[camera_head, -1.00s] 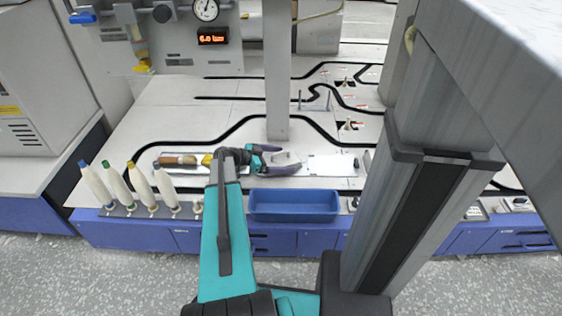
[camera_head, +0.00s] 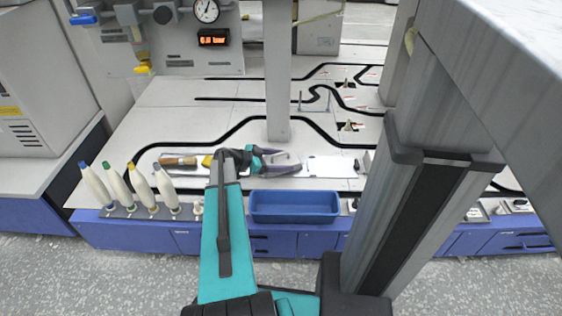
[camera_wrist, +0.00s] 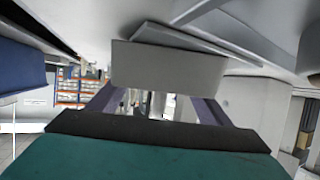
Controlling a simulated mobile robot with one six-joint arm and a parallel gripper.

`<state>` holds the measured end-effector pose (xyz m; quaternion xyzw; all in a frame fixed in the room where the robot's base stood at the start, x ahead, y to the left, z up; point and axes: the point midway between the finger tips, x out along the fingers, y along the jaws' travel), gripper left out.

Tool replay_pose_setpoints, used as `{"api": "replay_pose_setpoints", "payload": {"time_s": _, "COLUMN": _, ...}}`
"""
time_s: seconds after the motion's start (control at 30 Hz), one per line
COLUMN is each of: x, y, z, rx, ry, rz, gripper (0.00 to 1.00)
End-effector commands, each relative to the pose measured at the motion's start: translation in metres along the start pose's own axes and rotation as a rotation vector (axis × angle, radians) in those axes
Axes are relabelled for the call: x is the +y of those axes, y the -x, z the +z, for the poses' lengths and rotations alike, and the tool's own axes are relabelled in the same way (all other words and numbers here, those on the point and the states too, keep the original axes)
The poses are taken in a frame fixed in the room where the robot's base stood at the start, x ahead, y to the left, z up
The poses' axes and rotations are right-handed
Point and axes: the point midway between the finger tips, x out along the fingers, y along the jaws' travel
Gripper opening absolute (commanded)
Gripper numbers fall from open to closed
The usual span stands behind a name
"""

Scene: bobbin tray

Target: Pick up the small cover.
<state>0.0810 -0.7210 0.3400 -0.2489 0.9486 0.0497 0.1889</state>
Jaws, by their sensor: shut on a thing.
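My gripper (camera_head: 290,160) reaches over the worktop behind the blue bin. Its purple fingers are closed on the small cover (camera_wrist: 168,68), a pale grey piece. In the wrist view the cover shows as a flat grey face spanning the space between the finger ends. In the head view only a little of the cover (camera_head: 284,159) shows between the fingers. I cannot tell whether it still touches the surface below.
A blue bin (camera_head: 294,218) stands at the front edge. Several bobbins (camera_head: 139,187) stand at the left. A brush (camera_head: 178,161) lies left of my gripper. A white sheet (camera_head: 331,166) lies to the right, and a grey post (camera_head: 277,90) rises behind.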

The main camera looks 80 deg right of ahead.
Motion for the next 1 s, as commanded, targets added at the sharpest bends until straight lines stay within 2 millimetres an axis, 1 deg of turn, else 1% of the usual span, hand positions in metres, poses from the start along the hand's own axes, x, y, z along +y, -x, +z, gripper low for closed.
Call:
{"api": "replay_pose_setpoints", "payload": {"time_s": 0.17, "x": 0.000, "y": 0.005, "z": -0.012, "rx": 0.002, "ry": -0.001, "rz": 0.000, "gripper": 0.41}}
{"api": "replay_pose_setpoints", "payload": {"time_s": 0.27, "x": 0.001, "y": 0.010, "z": -0.023, "rx": 0.002, "ry": -0.002, "rz": 0.000, "gripper": 0.41}}
{"api": "replay_pose_setpoints", "payload": {"time_s": 0.6, "x": 0.001, "y": 0.030, "z": -0.072, "rx": 0.002, "ry": -0.002, "rz": 0.000, "gripper": 0.41}}
{"api": "replay_pose_setpoints", "payload": {"time_s": 0.7, "x": 0.000, "y": 0.034, "z": -0.082, "rx": 0.002, "ry": -0.002, "rz": 0.000, "gripper": 0.41}}
{"api": "replay_pose_setpoints", "payload": {"time_s": 0.83, "x": 0.000, "y": 0.037, "z": -0.091, "rx": 0.001, "ry": -0.001, "rz": 0.001, "gripper": 0.41}}
{"api": "replay_pose_setpoints", "payload": {"time_s": 1.0, "x": 0.000, "y": 0.037, "z": -0.093, "rx": 0.001, "ry": -0.001, "rz": 0.001, "gripper": 0.41}}
